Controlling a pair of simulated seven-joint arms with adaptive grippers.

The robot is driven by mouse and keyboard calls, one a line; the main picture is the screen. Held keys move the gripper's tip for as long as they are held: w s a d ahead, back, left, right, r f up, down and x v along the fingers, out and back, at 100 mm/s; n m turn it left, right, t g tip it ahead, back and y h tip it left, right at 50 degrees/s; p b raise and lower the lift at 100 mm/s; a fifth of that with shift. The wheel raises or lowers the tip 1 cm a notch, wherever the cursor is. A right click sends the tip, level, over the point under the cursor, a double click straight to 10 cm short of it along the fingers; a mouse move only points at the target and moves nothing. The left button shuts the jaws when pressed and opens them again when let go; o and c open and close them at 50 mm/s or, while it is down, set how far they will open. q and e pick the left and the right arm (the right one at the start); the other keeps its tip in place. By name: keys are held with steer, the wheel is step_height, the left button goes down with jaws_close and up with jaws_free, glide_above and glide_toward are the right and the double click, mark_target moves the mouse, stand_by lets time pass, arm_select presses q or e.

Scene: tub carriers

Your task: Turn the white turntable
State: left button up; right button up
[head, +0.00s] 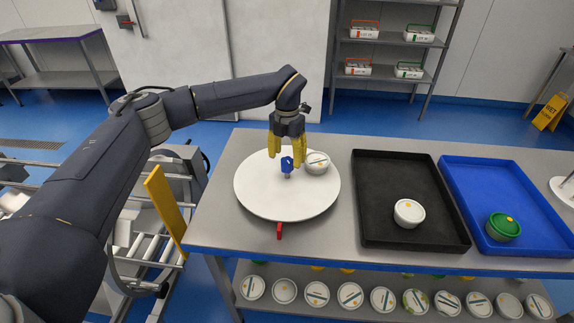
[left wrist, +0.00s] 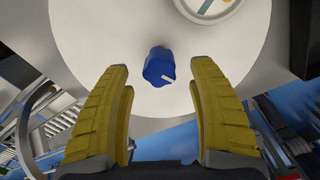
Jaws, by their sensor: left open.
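The white turntable (head: 262,199) lies on the grey table, left of the black tray. A blue knob (head: 287,163) stands up near its middle. A white lidded tub (head: 317,163) stands on the turntable, right of the knob. In the left wrist view the blue knob (left wrist: 159,67) lies ahead of and between the open fingers, apparently untouched. My right gripper is not in view.
A black tray (head: 375,215) holds one white tub (head: 409,212). A blue tray (head: 473,190) at the right holds a green-lidded tub (head: 503,227). Several tubs stand on the shelf below the tabletop. A shelf rack (head: 385,49) and a yellow wet-floor sign (head: 551,111) stand behind.

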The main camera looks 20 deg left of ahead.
mark_target(287, 170)
arm_select(q)
steer(key=shift+f, duration=1.9)
steer(key=shift+c, duration=0.4)
jaws_close()
